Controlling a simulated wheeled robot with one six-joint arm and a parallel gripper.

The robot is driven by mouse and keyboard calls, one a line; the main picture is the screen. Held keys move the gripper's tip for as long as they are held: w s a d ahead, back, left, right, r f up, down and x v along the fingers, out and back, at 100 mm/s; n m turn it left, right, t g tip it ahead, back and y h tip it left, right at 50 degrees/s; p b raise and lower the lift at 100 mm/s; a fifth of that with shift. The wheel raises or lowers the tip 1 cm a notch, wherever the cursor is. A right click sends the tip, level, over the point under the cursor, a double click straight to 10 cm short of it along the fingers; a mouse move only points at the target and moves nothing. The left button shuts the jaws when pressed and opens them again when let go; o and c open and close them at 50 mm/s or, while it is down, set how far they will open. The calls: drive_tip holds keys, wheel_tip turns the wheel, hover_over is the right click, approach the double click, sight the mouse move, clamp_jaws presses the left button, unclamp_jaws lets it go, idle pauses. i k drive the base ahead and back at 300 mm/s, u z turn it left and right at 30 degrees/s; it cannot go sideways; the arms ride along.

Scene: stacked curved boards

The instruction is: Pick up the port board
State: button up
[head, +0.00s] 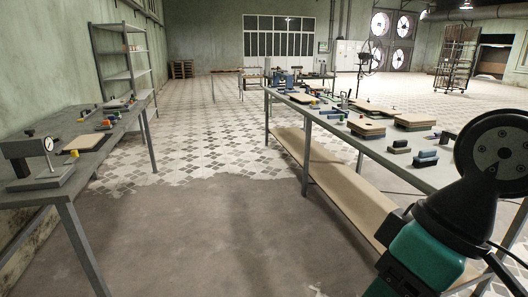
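Several flat tan boards lie on the long right-hand table (437,172) in the head view. One small stack of boards (367,127) sits near the table's front edge, and another stack (415,121) lies to its right. More tan boards (370,108) lie farther back. I cannot tell which of these is the port board. My green and black arm rises at the lower right, well in front of the stacks in the picture. My gripper is out of view.
Small dark and blue blocks (427,157) sit near the right table's front edge. A left table (110,140) carries a dial gauge stand (45,165) and a tan board (86,143). A metal shelf (122,60) stands behind it. The floor between the tables is clear.

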sight(365, 124)
drive_tip(key=u, duration=0.15)
drive_tip(key=i, duration=2.05)
drive_tip(key=z, duration=0.8)
drive_tip(key=i, duration=1.75)
drive_tip(key=z, duration=0.75)
